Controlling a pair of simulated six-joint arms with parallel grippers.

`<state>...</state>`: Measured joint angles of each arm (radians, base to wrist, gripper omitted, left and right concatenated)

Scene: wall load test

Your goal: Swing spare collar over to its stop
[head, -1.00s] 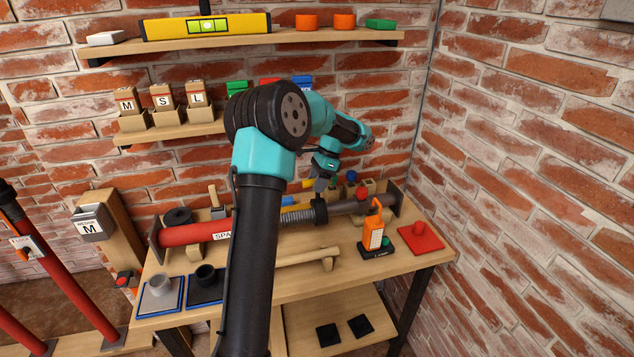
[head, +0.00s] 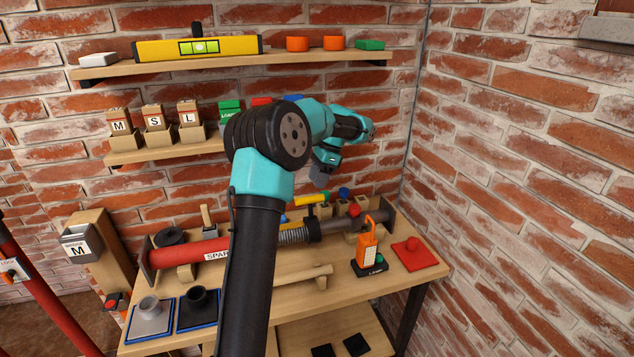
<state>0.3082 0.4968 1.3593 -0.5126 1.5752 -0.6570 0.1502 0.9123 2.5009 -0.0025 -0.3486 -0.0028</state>
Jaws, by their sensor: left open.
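The spare prop lies along the bench, with a red tube (head: 190,254) marked with a label starting "SPA", a bare thread and a dark inner tube. Its dark collar (head: 314,229) sits at the right end of the thread. A yellow-ended handle (head: 311,199) stands up from the collar. My left gripper (head: 320,180) is above the handle and looks apart from it. It is open and small in view, with nothing seen in its jaws. My left arm covers part of the red tube. I cannot make out a stop on the collar. My right gripper is not in view.
An orange lockout-like device (head: 367,247) and a red plate with a knob (head: 414,254) stand right of the collar. A wooden mallet (head: 300,278) lies in front. Small blocks with coloured knobs (head: 343,207) stand behind. A shelf (head: 230,62) runs above; a brick wall closes the right.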

